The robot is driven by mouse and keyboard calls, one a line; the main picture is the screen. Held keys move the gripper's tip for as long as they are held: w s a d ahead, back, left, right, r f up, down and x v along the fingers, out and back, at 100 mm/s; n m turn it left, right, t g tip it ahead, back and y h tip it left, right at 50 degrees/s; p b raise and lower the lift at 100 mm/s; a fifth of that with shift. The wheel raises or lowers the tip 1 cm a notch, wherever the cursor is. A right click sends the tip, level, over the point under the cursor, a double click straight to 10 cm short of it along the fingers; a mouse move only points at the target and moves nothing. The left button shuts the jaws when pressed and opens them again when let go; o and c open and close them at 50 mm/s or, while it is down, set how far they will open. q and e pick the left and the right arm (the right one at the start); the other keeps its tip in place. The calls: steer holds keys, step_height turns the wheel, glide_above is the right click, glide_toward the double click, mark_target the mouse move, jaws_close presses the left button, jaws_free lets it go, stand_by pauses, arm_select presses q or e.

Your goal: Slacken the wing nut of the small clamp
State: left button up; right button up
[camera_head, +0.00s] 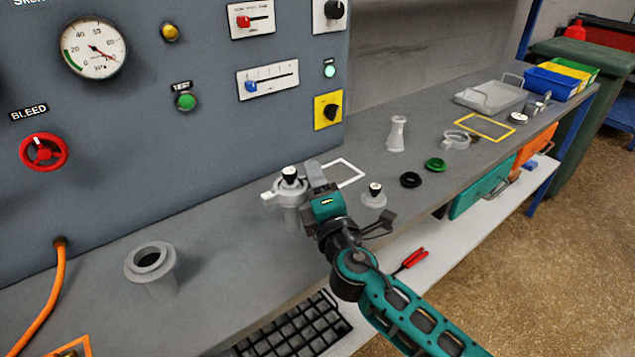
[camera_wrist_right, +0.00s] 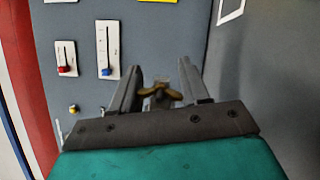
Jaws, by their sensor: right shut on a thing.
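The small clamp (camera_head: 271,193) is a pale grey ring around the joint of a short pipe stub on the bench, below a fitting with a black cap (camera_head: 289,175). My right gripper (camera_head: 315,174) reaches in from the right of the clamp. In the right wrist view the brass-coloured wing nut (camera_wrist_right: 161,94) sits between the two fingers of the right gripper (camera_wrist_right: 160,86), which is shut on it. In the head view the gripper hides the wing nut. My left gripper is not in view.
An open pipe stub (camera_head: 149,262) stands to the left. A second black-capped fitting (camera_head: 374,196) stands right of my gripper, with a black ring (camera_head: 411,179) and a green ring (camera_head: 435,164) beyond. The control panel (camera_head: 200,130) rises close behind. A black grid rack (camera_head: 292,330) is at the front.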

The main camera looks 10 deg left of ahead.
stand_by(0.4)
steer(key=o, duration=1)
steer(key=shift+o, duration=0.2)
steer(key=v, duration=1.3)
